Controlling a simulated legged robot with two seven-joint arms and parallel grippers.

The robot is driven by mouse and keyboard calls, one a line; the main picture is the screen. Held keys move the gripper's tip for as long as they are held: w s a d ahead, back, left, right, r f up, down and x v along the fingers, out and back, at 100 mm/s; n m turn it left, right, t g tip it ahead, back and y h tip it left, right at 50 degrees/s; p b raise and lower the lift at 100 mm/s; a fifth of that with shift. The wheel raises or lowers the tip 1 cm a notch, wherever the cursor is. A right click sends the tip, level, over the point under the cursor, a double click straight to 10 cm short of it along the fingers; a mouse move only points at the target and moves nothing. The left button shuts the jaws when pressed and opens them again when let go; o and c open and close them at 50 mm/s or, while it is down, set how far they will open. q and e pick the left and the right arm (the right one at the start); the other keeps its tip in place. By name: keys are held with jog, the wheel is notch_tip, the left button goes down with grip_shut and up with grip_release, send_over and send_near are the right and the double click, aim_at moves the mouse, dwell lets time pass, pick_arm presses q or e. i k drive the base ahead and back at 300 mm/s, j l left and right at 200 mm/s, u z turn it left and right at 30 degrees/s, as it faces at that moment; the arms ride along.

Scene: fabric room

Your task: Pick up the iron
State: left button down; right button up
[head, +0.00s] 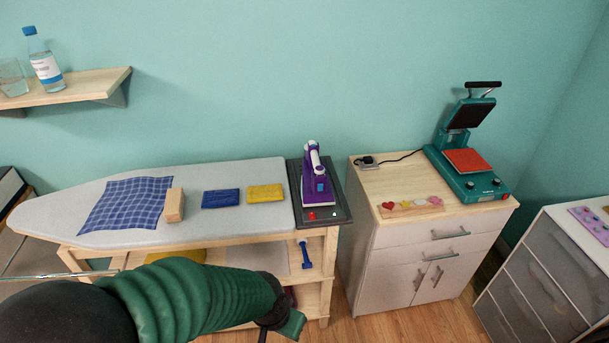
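The iron (318,188) is purple and white. It stands on a dark rest plate (338,208) at the right end of the ironing board, with its handle up. My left arm comes in from the lower left, and its far end (290,325) is low at the bottom edge, in front of the board and well below the iron. It is apart from the iron. The fingers of my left gripper cannot be made out, so I cannot tell whether it is open or shut. My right gripper is not in view.
The ironing board (150,233) holds a blue checked cloth (125,205), a wooden block (175,205), and blue (220,198) and yellow (265,193) folded cloths. A cabinet (400,245) to the right carries a green heat press (468,170). A shelf (95,88) is at upper left.

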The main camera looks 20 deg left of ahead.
aim_at(310, 197)
jog(key=i+j+u, duration=0.1)
jog(key=i+j, duration=0.15)
jog(key=i, duration=0.2)
jog(key=i+j+u, duration=0.1)
jog(key=i, duration=0.4)
